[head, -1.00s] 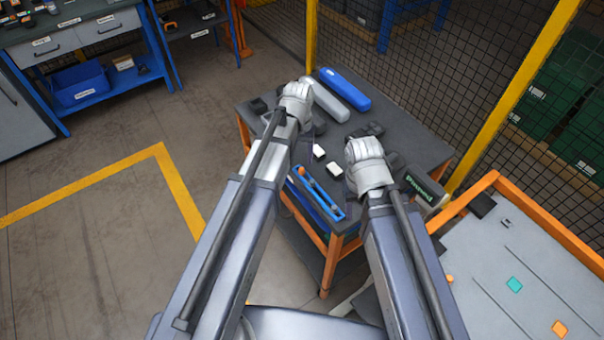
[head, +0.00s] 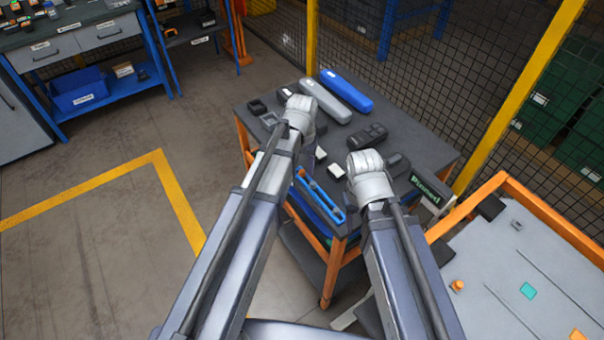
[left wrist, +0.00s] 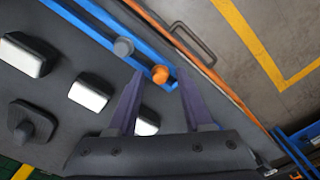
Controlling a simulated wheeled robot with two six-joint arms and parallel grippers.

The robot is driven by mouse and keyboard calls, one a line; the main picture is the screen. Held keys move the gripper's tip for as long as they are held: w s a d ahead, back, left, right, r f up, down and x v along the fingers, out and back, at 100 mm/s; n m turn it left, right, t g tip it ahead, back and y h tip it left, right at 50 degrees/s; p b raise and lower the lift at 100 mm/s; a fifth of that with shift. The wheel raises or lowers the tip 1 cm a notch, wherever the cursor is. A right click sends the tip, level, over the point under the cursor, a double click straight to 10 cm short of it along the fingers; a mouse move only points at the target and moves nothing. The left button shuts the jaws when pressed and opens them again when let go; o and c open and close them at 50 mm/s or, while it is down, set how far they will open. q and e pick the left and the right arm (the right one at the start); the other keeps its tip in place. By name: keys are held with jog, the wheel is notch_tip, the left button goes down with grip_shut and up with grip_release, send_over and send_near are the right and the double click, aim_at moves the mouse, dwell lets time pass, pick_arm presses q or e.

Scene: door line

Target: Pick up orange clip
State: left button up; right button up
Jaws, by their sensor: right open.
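An orange clip (left wrist: 160,74) sits on a blue rail (left wrist: 197,86) in the left wrist view, beside a grey round knob (left wrist: 123,47). My left gripper (left wrist: 160,80) is open, its two dark fingers on either side of the clip in the picture. I cannot tell whether they touch it. In the head view, my left gripper (head: 301,110) is over the dark cart top, its fingers hidden under the hand. My right gripper (head: 366,165) is over the same cart to the right, its fingers also hidden.
The cart top (head: 415,125) also holds a grey case (head: 325,100), a blue case (head: 346,90), dark devices and white-faced blocks (left wrist: 88,93). An orange-framed table (head: 495,265) stands at right. Mesh fencing (head: 420,80) is behind. Floor at left is clear.

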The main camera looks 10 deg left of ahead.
aim_at(302, 171)
pick_arm(q)
grip_shut()
dwell(0.5)
notch_tip(302, 171, up, 10)
jog(key=p, duration=1)
jog(key=shift+c, duration=2.2)
grip_release()
grip_shut()
